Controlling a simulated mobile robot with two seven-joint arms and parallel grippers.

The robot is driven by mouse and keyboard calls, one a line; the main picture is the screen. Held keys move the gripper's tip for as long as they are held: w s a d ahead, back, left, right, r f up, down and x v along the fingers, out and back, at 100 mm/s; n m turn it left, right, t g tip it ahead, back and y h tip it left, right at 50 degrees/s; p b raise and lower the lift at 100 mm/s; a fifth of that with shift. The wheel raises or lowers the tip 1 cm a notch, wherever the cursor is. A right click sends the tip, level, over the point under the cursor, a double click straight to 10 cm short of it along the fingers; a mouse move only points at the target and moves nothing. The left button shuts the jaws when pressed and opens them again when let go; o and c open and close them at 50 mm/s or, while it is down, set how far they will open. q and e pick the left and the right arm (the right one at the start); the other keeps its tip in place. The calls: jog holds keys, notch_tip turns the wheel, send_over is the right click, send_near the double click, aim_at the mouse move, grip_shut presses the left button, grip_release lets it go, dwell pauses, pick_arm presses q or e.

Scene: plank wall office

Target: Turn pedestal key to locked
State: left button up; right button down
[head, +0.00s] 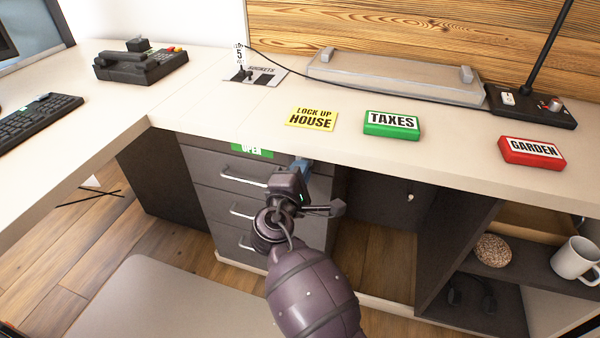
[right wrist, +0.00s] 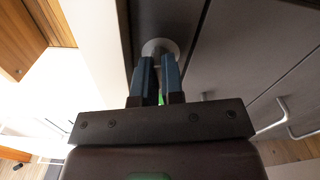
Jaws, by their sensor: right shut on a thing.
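The dark grey drawer pedestal (head: 212,172) stands under the desk, its drawers shut. A green label reading "OPEN" (head: 252,150) shows at its top edge. My right gripper (head: 303,164) is at the pedestal's upper right front. In the right wrist view, its two blue fingers (right wrist: 158,72) are closed together in front of a round pale metal lock face (right wrist: 160,45). They are shut on the key, which is mostly hidden between them. I cannot tell the key's angle. My left gripper is not in view.
The white desk top (head: 240,115) overhangs just above my right gripper. On it lie yellow "LOCK UP HOUSE" (head: 311,118), green "TAXES" (head: 391,124) and red "GARDEN" (head: 532,153) blocks. A shelf with a mug (head: 574,260) is at right. A chair seat (head: 150,300) is at lower left.

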jog(key=shift+m+b, duration=0.35)
jog(key=shift+m, duration=1.15)
jog(key=c, duration=1.2)
grip_release()
jog(key=shift+c, duration=0.2)
